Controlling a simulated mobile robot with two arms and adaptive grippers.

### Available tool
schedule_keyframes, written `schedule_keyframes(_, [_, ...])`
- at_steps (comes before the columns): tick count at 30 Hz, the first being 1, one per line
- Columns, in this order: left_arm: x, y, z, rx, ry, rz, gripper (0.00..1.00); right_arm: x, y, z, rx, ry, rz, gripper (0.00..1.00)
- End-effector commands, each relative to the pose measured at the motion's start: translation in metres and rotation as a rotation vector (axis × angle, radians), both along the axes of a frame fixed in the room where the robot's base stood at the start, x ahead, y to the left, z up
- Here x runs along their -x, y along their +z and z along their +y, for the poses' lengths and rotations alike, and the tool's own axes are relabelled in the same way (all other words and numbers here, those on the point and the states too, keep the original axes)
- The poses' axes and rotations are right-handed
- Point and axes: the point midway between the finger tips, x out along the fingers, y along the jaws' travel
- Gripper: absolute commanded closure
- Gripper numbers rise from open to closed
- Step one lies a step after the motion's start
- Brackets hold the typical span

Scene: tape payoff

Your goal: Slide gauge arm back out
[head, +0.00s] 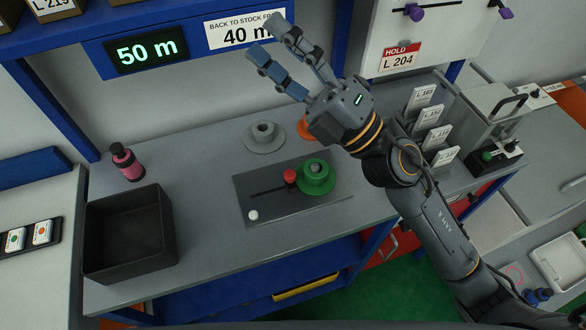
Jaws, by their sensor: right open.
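The gauge is a dark flat plate (270,208) on the grey bench, with a straight slot running from left to right. A red knob (290,175), which looks like the gauge arm's handle, stands at the slot's right end, close against a green spool (318,175). I cannot tell whether they touch. A white round button (253,215) sits at the plate's front left. My right gripper (264,38) is open and empty, raised well above and behind the plate, in front of the sign panel. My left gripper is not in view.
A grey spool (264,138) and a partly hidden orange spool (305,128) stand behind the plate. A black bin (128,235) and a pink bottle (126,162) are at left. A display (147,52) reads 50 m. Labelled cards (431,117) stand at right.

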Motion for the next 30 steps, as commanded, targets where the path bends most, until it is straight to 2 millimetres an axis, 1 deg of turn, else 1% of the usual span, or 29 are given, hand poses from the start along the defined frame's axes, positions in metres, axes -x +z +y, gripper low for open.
schedule_keyframes(1, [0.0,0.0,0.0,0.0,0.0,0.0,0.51,0.016,-0.001,0.02,0.111,0.061,-0.115,0.5])
schedule_keyframes(2, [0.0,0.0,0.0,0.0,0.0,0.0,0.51,0.026,-0.005,0.031,0.183,0.097,-0.181,0.5])
schedule_keyframes(3, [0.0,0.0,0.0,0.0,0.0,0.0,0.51,0.038,-0.014,0.044,0.282,0.145,-0.265,0.5])
schedule_keyframes(4, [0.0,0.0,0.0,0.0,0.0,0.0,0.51,0.046,-0.023,0.053,0.358,0.179,-0.324,0.5])
schedule_keyframes(5, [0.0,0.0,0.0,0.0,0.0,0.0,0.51,0.053,-0.034,0.06,0.438,0.212,-0.381,0.5])
schedule_keyframes(6, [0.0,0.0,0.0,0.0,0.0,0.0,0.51,0.059,-0.05,0.066,0.549,0.253,-0.451,0.5])
schedule_keyframes(8, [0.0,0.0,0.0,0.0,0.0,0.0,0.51,0.064,-0.078,0.071,0.721,0.309,-0.546,0.5])
schedule_keyframes(9, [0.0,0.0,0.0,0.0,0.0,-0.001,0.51,0.064,-0.097,0.069,0.842,0.341,-0.602,0.5])
schedule_keyframes(11, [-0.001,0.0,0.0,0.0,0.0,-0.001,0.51,0.058,-0.126,0.061,1.03,0.383,-0.674,0.5])
schedule_keyframes(12, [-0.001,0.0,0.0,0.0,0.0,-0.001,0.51,0.051,-0.144,0.052,1.157,0.406,-0.71,0.5])
schedule_keyframes(13, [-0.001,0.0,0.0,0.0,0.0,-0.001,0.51,0.045,-0.156,0.043,1.251,0.419,-0.732,0.5])
schedule_keyframes(14, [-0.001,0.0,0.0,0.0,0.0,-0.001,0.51,0.037,-0.167,0.033,1.342,0.431,-0.748,0.5])
schedule_keyframes(15, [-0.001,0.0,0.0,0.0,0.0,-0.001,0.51,0.027,-0.179,0.018,1.46,0.443,-0.763,0.5])
schedule_keyframes(16, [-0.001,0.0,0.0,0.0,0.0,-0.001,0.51,0.02,-0.185,0.007,1.542,0.449,-0.768,0.5])
schedule_keyframes(19, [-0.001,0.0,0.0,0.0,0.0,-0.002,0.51,-0.003,-0.199,-0.029,1.769,0.455,-0.763,0.5])
schedule_keyframes(21, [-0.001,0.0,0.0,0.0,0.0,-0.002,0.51,-0.014,-0.202,-0.048,1.878,0.455,-0.75,0.5])
schedule_keyframes(22, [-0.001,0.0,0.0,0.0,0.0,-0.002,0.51,-0.017,-0.203,-0.054,1.912,0.455,-0.745,0.5])
schedule_keyframes(25, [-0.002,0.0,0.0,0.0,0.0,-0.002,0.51,-0.024,-0.205,-0.067,1.98,0.453,-0.731,0.5])
schedule_keyframes(28, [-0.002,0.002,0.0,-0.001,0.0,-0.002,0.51,-0.026,-0.211,-0.067,1.994,0.457,-0.725,0.5])
schedule_keyframes(30, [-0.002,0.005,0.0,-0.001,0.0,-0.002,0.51,-0.027,-0.219,-0.064,1.991,0.461,-0.724,0.5])
